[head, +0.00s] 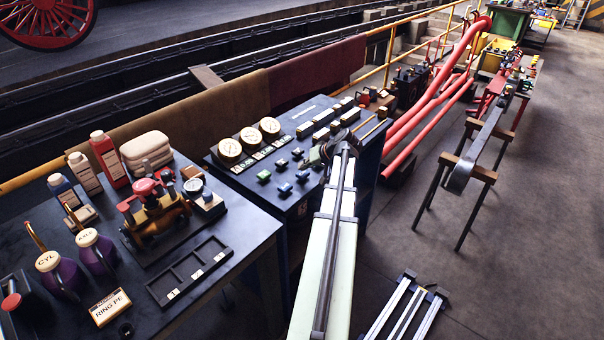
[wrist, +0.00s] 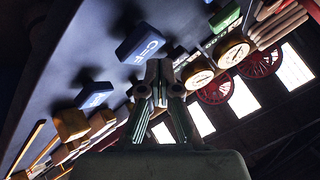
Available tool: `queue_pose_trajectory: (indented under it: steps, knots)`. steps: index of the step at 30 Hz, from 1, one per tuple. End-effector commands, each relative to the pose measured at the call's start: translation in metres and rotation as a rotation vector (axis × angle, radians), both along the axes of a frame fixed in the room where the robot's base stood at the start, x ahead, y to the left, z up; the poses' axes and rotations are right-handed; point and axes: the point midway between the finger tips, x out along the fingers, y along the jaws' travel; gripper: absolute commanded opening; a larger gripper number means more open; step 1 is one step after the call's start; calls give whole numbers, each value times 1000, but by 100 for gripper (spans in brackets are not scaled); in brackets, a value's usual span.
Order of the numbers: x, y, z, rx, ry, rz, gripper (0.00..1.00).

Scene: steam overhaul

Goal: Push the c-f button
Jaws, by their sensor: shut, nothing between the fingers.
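The c-f button is a blue block with white lettering that reads like "C=F" (wrist: 143,43), just beyond my fingertips and slightly left in the wrist view. My gripper (wrist: 158,82) is shut and empty, its tips close to that button; I cannot tell whether they touch it. A second blue button (wrist: 94,94) with unreadable lettering sits to the left. In the head view, two blue buttons (head: 286,188) (head: 302,175) show on the dark console panel (head: 240,190); I cannot tell which is c-f. My arm hides most of my gripper there.
Green buttons (head: 263,176) and round gauges (head: 229,149) sit close by on the panel. Switch blocks (head: 321,135) stand behind. A dark bench (head: 235,235) at left holds purple oil cans (head: 97,250), bottles and a red-handled valve (head: 145,190).

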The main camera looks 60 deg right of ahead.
Motion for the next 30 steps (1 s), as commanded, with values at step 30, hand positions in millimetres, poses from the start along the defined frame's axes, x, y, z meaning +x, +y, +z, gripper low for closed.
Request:
queue_pose_trajectory:
  steps: [30]
  knots:
    - [0,0,-9,0,0,0,0]
